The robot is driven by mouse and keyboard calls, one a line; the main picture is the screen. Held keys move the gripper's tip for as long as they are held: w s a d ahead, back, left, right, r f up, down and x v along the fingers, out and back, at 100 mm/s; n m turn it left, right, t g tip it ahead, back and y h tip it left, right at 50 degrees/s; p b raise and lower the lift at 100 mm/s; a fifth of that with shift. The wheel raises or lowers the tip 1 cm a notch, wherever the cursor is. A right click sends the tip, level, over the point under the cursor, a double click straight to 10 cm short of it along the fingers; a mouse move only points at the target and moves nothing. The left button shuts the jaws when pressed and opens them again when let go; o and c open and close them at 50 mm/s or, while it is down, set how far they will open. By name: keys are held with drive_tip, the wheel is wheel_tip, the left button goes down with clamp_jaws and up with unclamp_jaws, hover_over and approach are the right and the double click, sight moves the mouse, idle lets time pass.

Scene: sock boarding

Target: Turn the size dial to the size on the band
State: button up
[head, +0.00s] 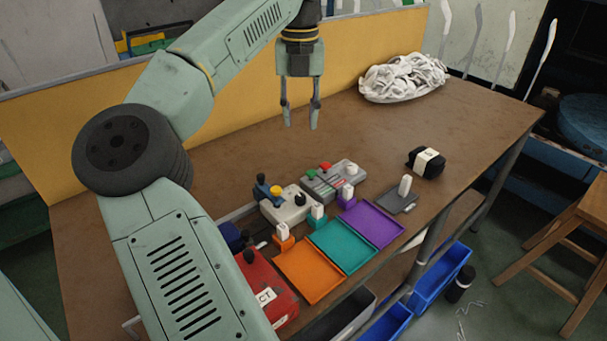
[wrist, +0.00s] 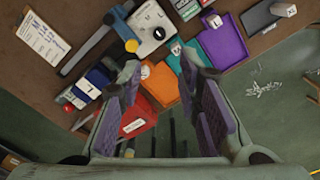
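A white control box (head: 288,206) sits on the bench with a blue lever, a yellow button and a dark round knob (head: 300,198), which looks like the size dial. The box also shows in the wrist view (wrist: 150,20), its dark knob (wrist: 158,33) beside the yellow button. The knob's setting is too small to read. A black rolled bundle (head: 417,168) with a white band (head: 428,159) lies on the right of the bench; the band's marking is not legible. My gripper (head: 300,118) is open and empty, raised above the bench behind the box; it also shows in the wrist view (wrist: 160,82).
Orange (head: 310,270), teal (head: 343,245) and purple (head: 372,224) trays line the front edge. A grey button unit (head: 333,180) stands right of the box, a red box (head: 266,285) to the left. A white cloth pile (head: 403,78) lies far back. Mid-bench is clear.

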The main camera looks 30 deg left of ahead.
drive_tip(key=b, duration=0.7)
hover_over(300, 196)
wheel_tip(300, 196, down, 10)
wheel_tip(300, 196, down, 10)
drive_tip(key=shift+f+p, duration=0.25)
drive_tip(key=shift+p, duration=0.4)
clamp_jaws()
